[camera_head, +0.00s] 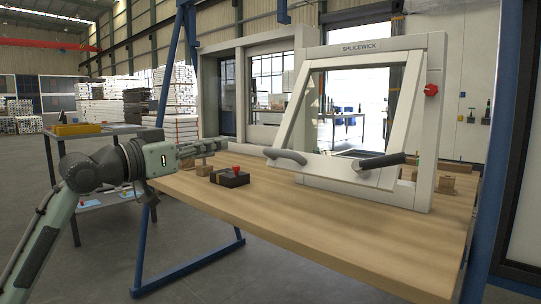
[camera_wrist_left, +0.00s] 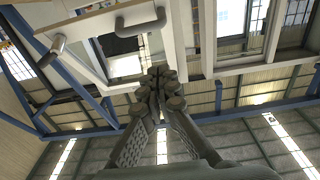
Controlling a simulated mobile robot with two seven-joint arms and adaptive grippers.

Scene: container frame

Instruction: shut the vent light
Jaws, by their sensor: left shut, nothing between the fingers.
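The vent light (camera_head: 398,112) is a white-framed sash in an upright white frame (camera_head: 437,130) marked SPLICEWICK. The sash stands open, its bottom edge tilted out over the table towards me. Two dark curved handles, the left one (camera_head: 287,157) and the right one (camera_head: 380,161), sit on its bottom rail. My left gripper (camera_head: 212,146) is shut and empty, to the left of the sash and apart from the handles. In the left wrist view its fingertips (camera_wrist_left: 160,85) are together, with a handle (camera_wrist_left: 140,23) up and to the left. My right gripper is out of view.
The wooden table (camera_head: 330,230) has a clear front. A dark box with a red knob (camera_head: 235,178) and small wooden blocks (camera_head: 204,170) lie near my left gripper. A red knob (camera_head: 431,90) is on the frame's right side. Blue posts (camera_head: 160,110) stand at both sides.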

